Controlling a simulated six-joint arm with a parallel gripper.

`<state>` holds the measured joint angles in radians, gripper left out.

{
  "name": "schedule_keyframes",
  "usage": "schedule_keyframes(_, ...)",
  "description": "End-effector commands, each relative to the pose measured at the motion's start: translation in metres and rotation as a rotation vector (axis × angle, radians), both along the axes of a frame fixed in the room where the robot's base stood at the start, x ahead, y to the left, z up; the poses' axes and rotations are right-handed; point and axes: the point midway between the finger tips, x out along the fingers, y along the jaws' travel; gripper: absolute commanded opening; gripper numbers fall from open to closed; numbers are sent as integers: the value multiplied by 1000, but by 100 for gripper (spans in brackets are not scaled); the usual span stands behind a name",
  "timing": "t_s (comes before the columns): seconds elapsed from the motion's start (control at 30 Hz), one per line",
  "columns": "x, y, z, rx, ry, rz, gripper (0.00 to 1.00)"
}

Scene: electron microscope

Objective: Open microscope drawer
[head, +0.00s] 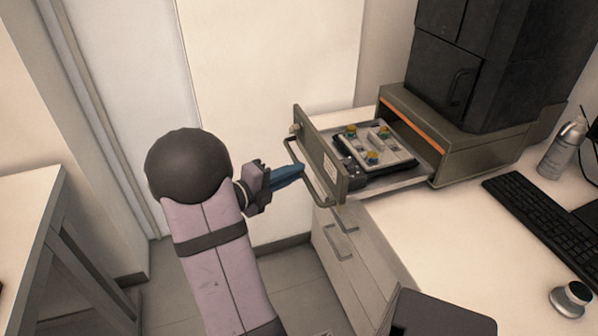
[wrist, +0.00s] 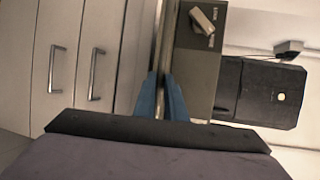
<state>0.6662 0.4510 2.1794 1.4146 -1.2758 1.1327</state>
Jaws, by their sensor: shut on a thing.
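The microscope drawer (head: 324,163) is pulled well out of the grey-green base unit (head: 416,122) in the head view. A tray (head: 395,153) with several yellow-topped pieces lies inside it. The drawer's bar handle (head: 312,178) runs along its front. My gripper (head: 300,172) has blue fingers shut on this handle. In the wrist view the blue fingers (wrist: 161,98) close on a thin vertical bar, with the drawer front (wrist: 199,60) just to its right. The fingers hide part of the handle.
The black microscope housing (head: 480,65) stands on the base unit. A keyboard (head: 545,215), a spray bottle (head: 562,148) and a round knob-like device (head: 571,299) are on the white desk at right. Lower cabinet drawers with handles (head: 338,243) sit below the open drawer.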

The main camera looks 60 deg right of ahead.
Motion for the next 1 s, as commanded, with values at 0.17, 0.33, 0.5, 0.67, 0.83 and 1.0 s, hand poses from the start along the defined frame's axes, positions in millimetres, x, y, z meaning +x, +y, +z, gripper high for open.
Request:
schedule_keyframes(0.17,0,0,0,0,0,1,0)
schedule_keyframes(0.33,1,0,0,0,0,1,29)
schedule_keyframes(0.5,0,0,0,0,0,1,29)
schedule_keyframes(0.67,1,1,0,0,0,1,29)
schedule_keyframes(0.83,6,12,3,-1,0,4,29)
schedule_keyframes(1.0,15,33,7,-2,-1,5,29)
